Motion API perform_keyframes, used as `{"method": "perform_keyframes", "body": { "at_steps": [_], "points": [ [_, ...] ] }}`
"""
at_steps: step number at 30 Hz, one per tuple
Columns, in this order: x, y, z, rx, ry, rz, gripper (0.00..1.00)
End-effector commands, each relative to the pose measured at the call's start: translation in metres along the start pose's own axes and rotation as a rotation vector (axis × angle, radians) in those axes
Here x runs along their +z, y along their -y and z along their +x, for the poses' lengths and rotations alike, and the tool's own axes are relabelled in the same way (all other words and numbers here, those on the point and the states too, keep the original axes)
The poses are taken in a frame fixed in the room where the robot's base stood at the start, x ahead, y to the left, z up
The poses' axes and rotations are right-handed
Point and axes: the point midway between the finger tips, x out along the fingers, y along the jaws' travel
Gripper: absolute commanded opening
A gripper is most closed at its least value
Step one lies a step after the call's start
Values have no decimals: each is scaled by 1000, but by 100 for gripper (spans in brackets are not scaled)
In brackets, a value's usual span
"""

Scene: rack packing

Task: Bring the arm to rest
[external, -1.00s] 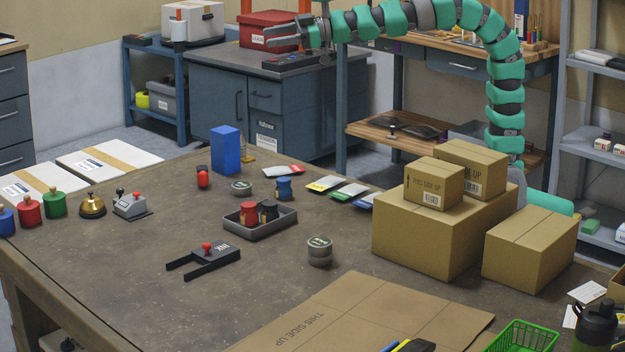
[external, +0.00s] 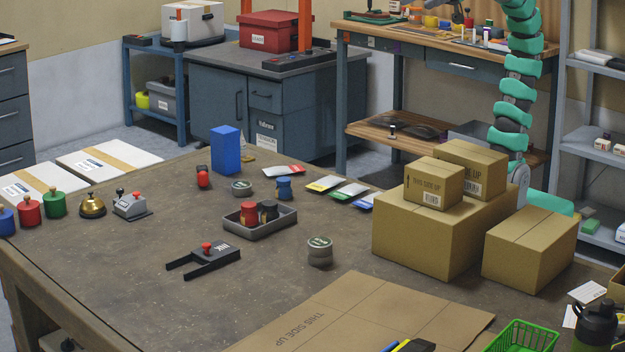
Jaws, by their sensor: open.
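My teal and dark arm (external: 515,95) rises almost straight up behind the cardboard boxes at the right of the external view. Its upper part leaves through the top edge of the picture. My gripper is not visible, so what its jaws hold cannot be seen. On the table (external: 130,255), a grey tray (external: 262,232) holds a red and a black weight. A black fork-shaped piece with a red knob (external: 207,258) and a round grey tin (external: 320,251) lie in front of it. A blue block (external: 226,150) stands upright at the back.
Stacked cardboard boxes (external: 430,235) stand at the table's right, close to my arm. A flat cardboard sheet (external: 370,315) and a green basket (external: 525,335) lie at the front. A workbench (external: 385,40) and a grey shelf (external: 590,150) stand behind. The table's left front is clear.

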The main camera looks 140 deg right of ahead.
Motion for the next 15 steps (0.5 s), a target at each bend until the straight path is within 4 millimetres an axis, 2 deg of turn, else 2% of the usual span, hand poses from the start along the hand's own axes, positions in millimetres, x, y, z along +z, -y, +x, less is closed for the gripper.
{"method": "perform_keyframes", "body": {
  "at_steps": [8, 15],
  "points": [
    [-4, -1, 0, 3, 0, 0, 52],
    [-36, -1, -8, 3, -1, 0, 52]
  ]
}}
